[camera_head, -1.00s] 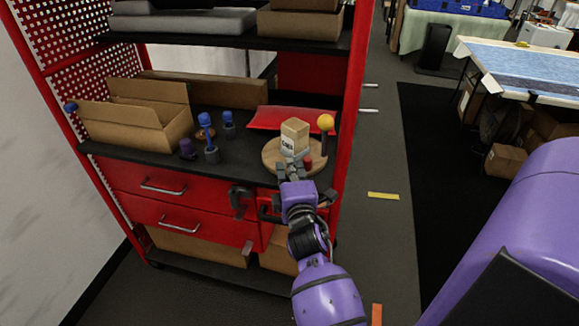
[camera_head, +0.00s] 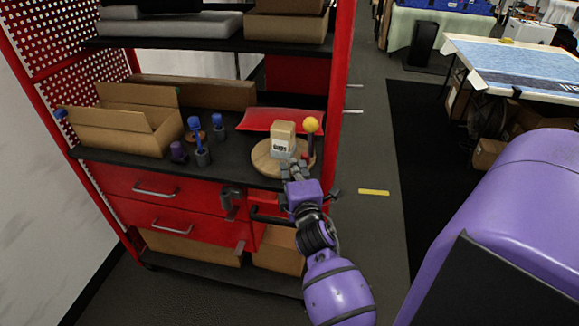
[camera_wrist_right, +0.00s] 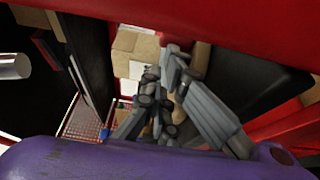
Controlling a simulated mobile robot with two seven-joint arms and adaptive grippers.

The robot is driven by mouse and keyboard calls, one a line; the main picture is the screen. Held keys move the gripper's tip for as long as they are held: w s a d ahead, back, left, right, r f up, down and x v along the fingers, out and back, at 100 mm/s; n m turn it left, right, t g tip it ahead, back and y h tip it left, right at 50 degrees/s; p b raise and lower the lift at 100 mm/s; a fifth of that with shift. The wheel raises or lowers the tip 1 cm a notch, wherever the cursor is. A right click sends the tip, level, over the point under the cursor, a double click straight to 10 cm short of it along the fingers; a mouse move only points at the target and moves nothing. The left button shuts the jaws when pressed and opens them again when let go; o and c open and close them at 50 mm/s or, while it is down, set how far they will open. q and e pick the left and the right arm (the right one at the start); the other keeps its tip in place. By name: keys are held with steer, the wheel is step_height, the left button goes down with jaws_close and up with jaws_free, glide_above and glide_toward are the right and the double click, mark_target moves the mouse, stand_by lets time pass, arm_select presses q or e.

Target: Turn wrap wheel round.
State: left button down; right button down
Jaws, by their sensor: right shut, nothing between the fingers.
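The wrap wheel is a round wooden disc (camera_head: 262,160) on the black shelf of the red rack. A small tan box (camera_head: 284,133) with a white label stands on it; the box also shows in the right wrist view (camera_wrist_right: 138,48). A post with a yellow ball (camera_head: 311,125) rises at the wheel's right side. My right gripper (camera_head: 294,167) is shut and empty at the wheel's front right edge, close to the box. Its grey fingers (camera_wrist_right: 163,88) show in the right wrist view. I cannot tell whether they touch the wheel. My left gripper is out of view.
An open cardboard box (camera_head: 125,128) and several blue-topped posts (camera_head: 200,140) stand left of the wheel. A red sloped tray (camera_head: 272,120) lies behind it. The rack's red upright (camera_head: 340,90) is close on the right. Drawers (camera_head: 150,187) are below.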

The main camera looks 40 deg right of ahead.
steer(key=shift+s+d, duration=0.2)
steer(key=shift+d, duration=0.65)
steer(key=shift+d, duration=0.15)
